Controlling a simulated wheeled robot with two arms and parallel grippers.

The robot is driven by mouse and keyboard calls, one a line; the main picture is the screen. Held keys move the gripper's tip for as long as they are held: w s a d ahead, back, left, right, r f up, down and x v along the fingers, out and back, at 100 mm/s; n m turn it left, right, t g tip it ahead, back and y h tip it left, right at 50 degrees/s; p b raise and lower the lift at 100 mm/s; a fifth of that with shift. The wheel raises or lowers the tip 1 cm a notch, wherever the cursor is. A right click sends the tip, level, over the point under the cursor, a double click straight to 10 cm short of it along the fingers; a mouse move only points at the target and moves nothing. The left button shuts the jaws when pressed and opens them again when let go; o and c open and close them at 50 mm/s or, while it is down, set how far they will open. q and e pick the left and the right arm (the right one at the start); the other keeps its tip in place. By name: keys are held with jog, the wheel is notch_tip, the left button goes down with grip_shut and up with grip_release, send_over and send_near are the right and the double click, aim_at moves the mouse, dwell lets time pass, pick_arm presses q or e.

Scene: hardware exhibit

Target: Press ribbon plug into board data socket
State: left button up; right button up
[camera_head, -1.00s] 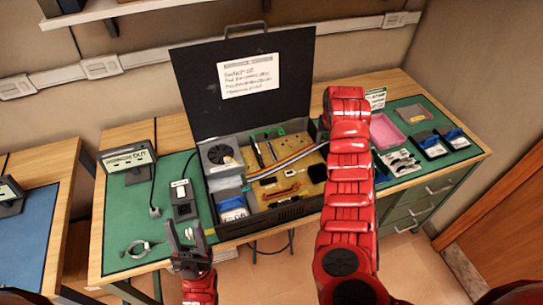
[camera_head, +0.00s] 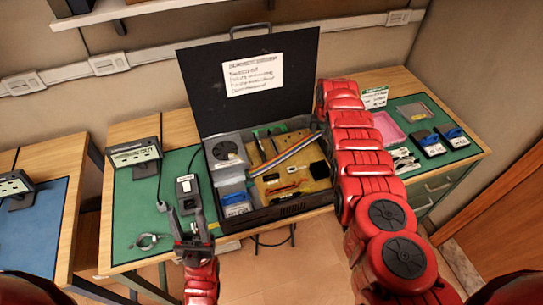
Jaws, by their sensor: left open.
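The rainbow ribbon cable (camera_head: 296,150) runs diagonally across the open black case (camera_head: 292,211), over a yellowish circuit board (camera_head: 318,174). Its lower left end is near the board's left side; the plug is too small to make out clearly. I cannot tell the data socket from the other dark parts on the board. My left gripper (camera_head: 189,222) is open and empty, in front of the case's left front corner, away from the ribbon. My right arm stretches up past the case's right side and hides part of it; its gripper does not show.
A pink tray (camera_head: 389,129) and blue-topped boxes (camera_head: 431,143) are at the right. The case lid (camera_head: 215,112) stands upright behind.

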jog(key=shift+a, duration=0.1)
jog(key=shift+a+f, duration=0.2)
jog(key=shift+s+a+p, duration=0.1)
jog(key=shift+a+p, duration=0.05)
jog(key=shift+p, duration=0.15)
dwell(0.4)
jog(key=shift+s+a+f+n+p, duration=0.2)
jog(key=shift+a+f+p, duration=0.2)
jog(key=shift+a, duration=0.3)
jog(key=shift+s+a+f+n+p, duration=0.2)
jog(key=shift+a+f+p, duration=0.15)
jog(key=shift+a, duration=0.35)
jog(key=shift+a, duration=0.1)
